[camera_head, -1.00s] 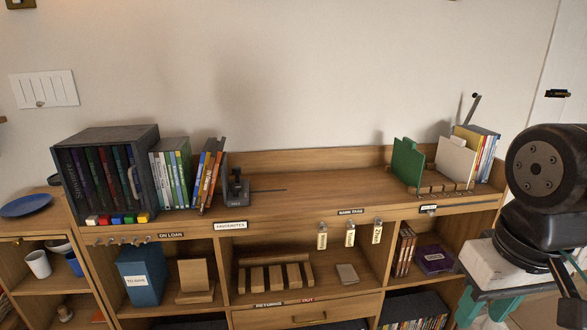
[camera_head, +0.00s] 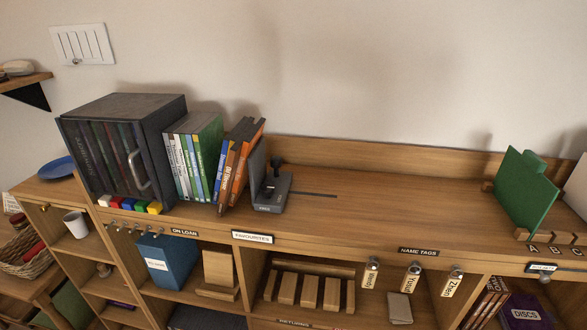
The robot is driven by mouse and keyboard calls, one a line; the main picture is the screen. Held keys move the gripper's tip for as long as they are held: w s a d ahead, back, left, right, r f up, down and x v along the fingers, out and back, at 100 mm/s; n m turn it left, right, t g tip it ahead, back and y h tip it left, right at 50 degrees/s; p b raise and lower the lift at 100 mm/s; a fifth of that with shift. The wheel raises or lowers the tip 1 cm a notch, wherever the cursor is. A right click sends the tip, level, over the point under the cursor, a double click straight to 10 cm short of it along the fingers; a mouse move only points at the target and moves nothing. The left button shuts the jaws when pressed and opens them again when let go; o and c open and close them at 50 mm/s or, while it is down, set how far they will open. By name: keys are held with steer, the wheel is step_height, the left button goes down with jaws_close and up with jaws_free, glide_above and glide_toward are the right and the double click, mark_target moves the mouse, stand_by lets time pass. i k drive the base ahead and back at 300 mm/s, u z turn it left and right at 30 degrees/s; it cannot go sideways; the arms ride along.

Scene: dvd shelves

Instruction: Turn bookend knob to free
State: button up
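The grey bookend (camera_head: 271,190) stands on the shelf top at the right end of the DVD row. Its upright plate is beside the leaning orange and dark cases (camera_head: 240,165). A dark knob (camera_head: 277,164) stands up on its base, and small lettering on the base front seems to read "FREE", though it is too small to be sure. A thin dark slot (camera_head: 312,195) runs right from the base along the shelf top. My gripper is not in view.
A black disc box (camera_head: 130,110) with a handle stands left of the DVDs, with small coloured blocks (camera_head: 138,206) before it. The shelf top (camera_head: 400,200) is clear right of the bookend up to a green divider (camera_head: 527,190). Name tags (camera_head: 412,278) hang from the front edge.

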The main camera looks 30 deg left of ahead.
mark_target(267, 190)
steer(key=u, duration=0.4)
steer(key=i, duration=0.85)
steer(key=u, duration=0.55)
